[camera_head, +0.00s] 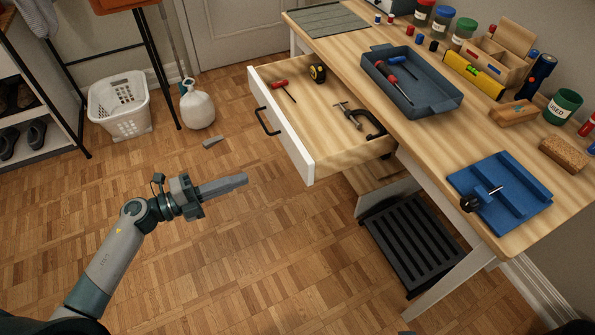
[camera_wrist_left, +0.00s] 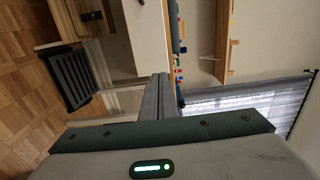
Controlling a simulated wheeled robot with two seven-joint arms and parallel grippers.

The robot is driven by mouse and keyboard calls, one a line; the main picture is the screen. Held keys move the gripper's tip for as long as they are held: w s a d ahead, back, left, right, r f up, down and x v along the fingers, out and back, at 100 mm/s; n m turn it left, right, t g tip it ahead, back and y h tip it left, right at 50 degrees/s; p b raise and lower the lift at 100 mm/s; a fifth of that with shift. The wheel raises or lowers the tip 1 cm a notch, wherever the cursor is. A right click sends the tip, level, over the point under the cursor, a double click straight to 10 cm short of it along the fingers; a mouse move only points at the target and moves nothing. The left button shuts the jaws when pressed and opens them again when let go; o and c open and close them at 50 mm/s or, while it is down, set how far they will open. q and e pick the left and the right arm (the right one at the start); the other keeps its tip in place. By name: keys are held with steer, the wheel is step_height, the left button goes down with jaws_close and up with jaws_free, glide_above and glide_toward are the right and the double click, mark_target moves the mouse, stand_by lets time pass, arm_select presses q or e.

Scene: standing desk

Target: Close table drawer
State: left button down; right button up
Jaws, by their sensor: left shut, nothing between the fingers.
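The table drawer (camera_head: 325,115) is pulled out from the wooden desk, with a white front (camera_head: 282,130) and a black bar handle (camera_head: 266,121). Inside lie a red-handled tool (camera_head: 280,85), a tape measure (camera_head: 317,73) and a dark clamp (camera_head: 365,120). My left gripper (camera_head: 244,179) is shut and empty, in front of the drawer and apart from its front in the head view. Its closed fingers (camera_wrist_left: 160,90) also show in the wrist view, with a pale panel (camera_wrist_left: 145,40) beyond, seemingly the drawer front. Only a dark sliver at the bottom edge may be my right gripper (camera_head: 406,333).
A black slatted footrest (camera_head: 412,245) sits below the desk. A white basket (camera_head: 120,100) and white jug (camera_head: 197,108) stand at back left. The floor before the drawer is mostly clear.

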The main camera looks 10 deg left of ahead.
mark_target(300, 158)
arm_select(q)
steer(key=shift+d+r, duration=0.1)
arm_select(e)
steer(key=shift+r, duration=0.15)
